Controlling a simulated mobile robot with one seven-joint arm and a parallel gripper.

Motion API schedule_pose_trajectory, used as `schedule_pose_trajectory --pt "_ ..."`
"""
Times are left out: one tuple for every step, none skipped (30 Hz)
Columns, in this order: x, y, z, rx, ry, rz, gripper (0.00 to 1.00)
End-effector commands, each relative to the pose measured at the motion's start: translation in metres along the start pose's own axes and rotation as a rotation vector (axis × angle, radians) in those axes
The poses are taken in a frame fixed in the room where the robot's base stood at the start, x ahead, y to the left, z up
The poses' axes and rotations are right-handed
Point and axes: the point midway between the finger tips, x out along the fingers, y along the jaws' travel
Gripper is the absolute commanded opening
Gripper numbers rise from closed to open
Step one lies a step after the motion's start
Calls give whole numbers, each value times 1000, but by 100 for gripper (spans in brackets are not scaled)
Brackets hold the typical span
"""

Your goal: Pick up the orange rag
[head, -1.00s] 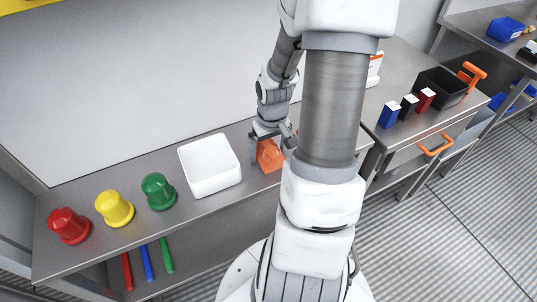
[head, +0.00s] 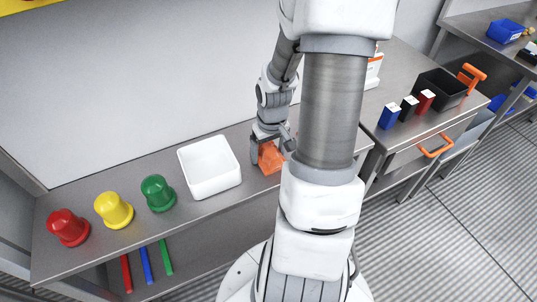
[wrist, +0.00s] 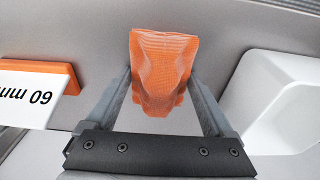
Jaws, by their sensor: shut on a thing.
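The orange rag (head: 269,158) is on the steel counter, to the right of the white bin in the head view. It also shows in the wrist view (wrist: 161,65), bunched and creased between the two fingers. My gripper (head: 270,147) comes down over it from above and is shut on it. In the wrist view my gripper (wrist: 163,85) has a finger against each side of the rag. In the head view my arm's column hides the counter just right of the rag. I cannot tell whether the rag is clear of the counter.
A white bin (head: 230,184) stands close left of the rag. Green (head: 157,193), yellow (head: 113,210) and red (head: 68,228) drums stand farther left. An orange-backed white sign (wrist: 27,97) stands beside the rag in the wrist view. A wall rises behind the counter.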

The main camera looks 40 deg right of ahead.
Motion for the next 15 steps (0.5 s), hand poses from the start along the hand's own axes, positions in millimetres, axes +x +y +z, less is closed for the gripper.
schedule_pose_trajectory --pt "0 0 0 1 0 0 35" --pt "0 0 0 1 0 0 32" --pt "0 0 0 1 0 0 32" --pt "0 0 0 1 0 0 32" --pt "0 0 0 1 0 0 32" --pt "0 0 0 1 0 0 32" --pt "0 0 0 1 0 0 32" --pt "0 0 0 1 0 0 32" --pt "-1 0 0 1 0 0 32" --pt "-2 0 0 1 0 0 32" --pt "-3 0 0 1 0 0 32" --pt "-5 0 -1 2 1 0 32" --pt "-8 0 -1 2 2 1 32" --pt "-11 0 -2 1 2 2 32" --pt "-17 1 -3 1 3 2 32"
